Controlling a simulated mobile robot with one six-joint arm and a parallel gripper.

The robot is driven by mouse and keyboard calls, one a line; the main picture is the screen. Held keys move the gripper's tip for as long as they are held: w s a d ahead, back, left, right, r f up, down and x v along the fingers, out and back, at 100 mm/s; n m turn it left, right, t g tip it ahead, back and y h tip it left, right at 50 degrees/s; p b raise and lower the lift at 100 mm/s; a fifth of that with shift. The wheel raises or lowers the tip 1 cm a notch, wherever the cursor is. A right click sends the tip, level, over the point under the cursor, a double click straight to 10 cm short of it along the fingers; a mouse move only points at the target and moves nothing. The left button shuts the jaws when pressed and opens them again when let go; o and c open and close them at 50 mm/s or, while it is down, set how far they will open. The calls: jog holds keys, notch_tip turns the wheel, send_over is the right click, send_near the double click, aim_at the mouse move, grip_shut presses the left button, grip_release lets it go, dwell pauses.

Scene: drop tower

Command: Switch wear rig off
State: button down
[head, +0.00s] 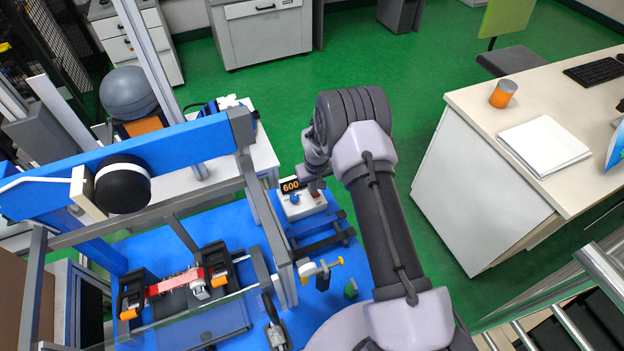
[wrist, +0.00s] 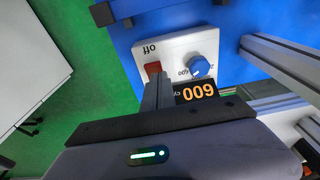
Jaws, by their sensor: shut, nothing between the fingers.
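The wear rig's white control box (head: 303,206) stands on the blue bench, with an orange display (head: 290,187) reading 600. In the wrist view, upside down, the white panel (wrist: 180,46) carries a red switch (wrist: 153,68), the word "off", a blue knob (wrist: 200,67) and the lit display (wrist: 198,90) reading 600. My gripper (wrist: 158,78) is shut and empty, its tip right at the red switch and covering part of it. I cannot tell whether it touches or presses the switch. In the head view my gripper (head: 316,187) is over the box, partly hidden by my arm.
A blue and grey frame (head: 120,155) with a black round weight (head: 122,184) stands left of the box. A clamp (head: 319,270) is on the bench in front of it. A white desk (head: 470,200) stands to the right, with green floor between.

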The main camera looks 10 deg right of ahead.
jog(key=shift+s+f, duration=0.1)
jog(key=shift+f, duration=0.2)
jog(key=shift+s+f+b, duration=0.1)
jog(key=shift+f+b, duration=0.25)
jog(key=shift+s+d+f, duration=0.1)
jog(key=shift+s+d, duration=0.05)
jog(key=shift+s, duration=0.35)
jog(key=shift+w+f+b, duration=0.1)
jog(key=shift+w+b, duration=0.15)
jog(key=shift+b, duration=0.1)
jog(key=shift+w+a+b, duration=0.2)
jog(key=shift+w+b, duration=0.3)
jog(key=shift+w, duration=0.2)
jog(key=shift+r, duration=0.2)
jog(key=shift+r, duration=0.1)
